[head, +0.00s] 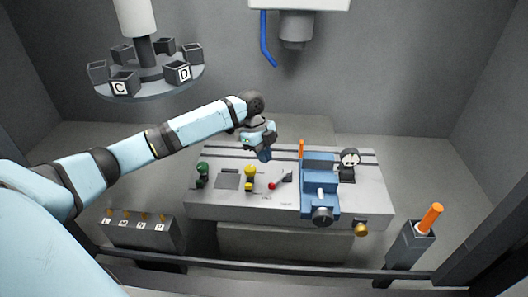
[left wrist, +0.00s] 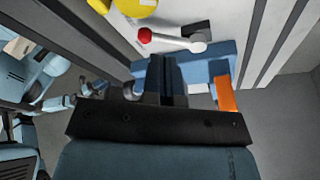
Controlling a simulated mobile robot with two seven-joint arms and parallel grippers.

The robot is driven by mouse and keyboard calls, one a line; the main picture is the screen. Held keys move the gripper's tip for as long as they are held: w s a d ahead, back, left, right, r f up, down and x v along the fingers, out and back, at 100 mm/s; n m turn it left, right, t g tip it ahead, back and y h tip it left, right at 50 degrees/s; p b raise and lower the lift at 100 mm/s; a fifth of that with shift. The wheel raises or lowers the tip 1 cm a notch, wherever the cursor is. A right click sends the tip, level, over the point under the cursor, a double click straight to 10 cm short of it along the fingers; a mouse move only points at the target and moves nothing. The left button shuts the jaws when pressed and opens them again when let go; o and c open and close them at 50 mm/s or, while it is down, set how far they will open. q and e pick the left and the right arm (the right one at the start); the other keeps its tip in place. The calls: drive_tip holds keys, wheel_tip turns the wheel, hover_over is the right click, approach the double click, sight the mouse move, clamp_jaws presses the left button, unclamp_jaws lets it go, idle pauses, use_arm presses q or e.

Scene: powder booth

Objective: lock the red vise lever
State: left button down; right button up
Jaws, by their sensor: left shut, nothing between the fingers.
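The vise lever has a red ball knob (head: 272,186) on a pale rod that slants up and right to a dark pivot, just left of the blue vise (head: 320,203). In the left wrist view the red knob (left wrist: 145,35) and white rod (left wrist: 178,43) lie beyond the fingers, with the pivot at the rod's right end. My left gripper (head: 265,155) is shut and empty, above the back part of the bench and behind the lever. Its closed fingers also show in the left wrist view (left wrist: 166,72), apparently apart from the lever. My right gripper is not in view.
The grey bench (head: 235,206) also carries a green knob (head: 203,169), a yellow knob (head: 250,172) near the lever, an orange rod (head: 302,148) behind the vise, and a round dial (head: 350,157). A round carousel (head: 150,85) hangs at upper left. An orange-topped holder (head: 430,218) stands at right.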

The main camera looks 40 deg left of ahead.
sight(280, 178)
use_arm(q)
drive_tip(key=x, duration=0.6)
drive_tip(key=shift+f+p, duration=0.3)
drive_tip(key=shift+p, duration=0.1)
drive_tip(key=shift+d, duration=0.1)
